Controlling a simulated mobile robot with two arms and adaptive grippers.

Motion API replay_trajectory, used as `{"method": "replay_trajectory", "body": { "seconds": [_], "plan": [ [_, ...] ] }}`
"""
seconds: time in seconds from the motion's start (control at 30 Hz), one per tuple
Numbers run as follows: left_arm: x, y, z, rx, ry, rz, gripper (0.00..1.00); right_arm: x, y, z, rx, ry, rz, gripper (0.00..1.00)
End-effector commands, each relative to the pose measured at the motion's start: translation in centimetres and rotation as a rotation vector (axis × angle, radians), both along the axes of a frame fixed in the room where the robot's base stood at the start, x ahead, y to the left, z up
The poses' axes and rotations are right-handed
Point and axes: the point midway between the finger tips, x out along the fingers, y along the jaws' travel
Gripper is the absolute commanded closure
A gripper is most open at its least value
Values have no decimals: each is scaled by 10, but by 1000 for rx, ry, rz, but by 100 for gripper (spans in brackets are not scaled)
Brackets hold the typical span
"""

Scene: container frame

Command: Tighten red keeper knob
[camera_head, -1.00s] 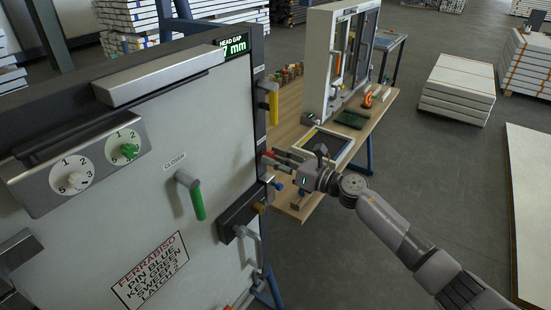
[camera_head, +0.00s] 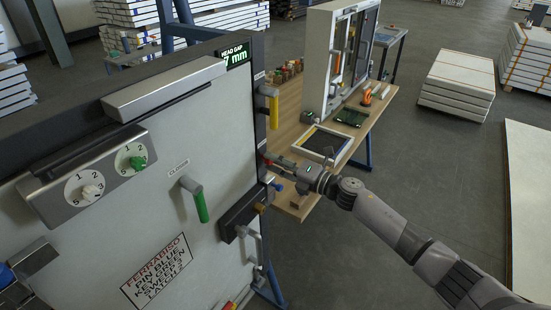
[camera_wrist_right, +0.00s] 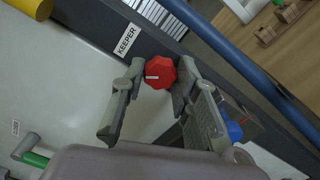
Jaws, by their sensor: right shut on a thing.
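The red keeper knob (camera_wrist_right: 160,73) is a faceted knob with a pale mark, beside a KEEPER label (camera_wrist_right: 126,39) on the dark door edge. In the wrist view it sits between the two fingers of my right gripper (camera_wrist_right: 159,78), which is shut on it. In the head view my right gripper (camera_head: 271,160) reaches the panel's right edge, and its fingers hide most of the knob. My left gripper does not show.
A workbench (camera_head: 292,125) with a tray and a window frame stands behind my right gripper.

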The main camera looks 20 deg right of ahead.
Motion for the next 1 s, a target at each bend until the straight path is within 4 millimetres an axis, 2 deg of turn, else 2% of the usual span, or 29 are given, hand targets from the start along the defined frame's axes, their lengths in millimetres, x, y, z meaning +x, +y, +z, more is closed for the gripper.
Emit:
{"method": "replay_trajectory", "body": {
  "seconds": [0.5,1.0],
  "plan": [
    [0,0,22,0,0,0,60,0,-1,1,345,270,-4,100],
    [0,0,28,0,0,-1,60,0,-1,-1,476,372,-2,100]
  ]
}}
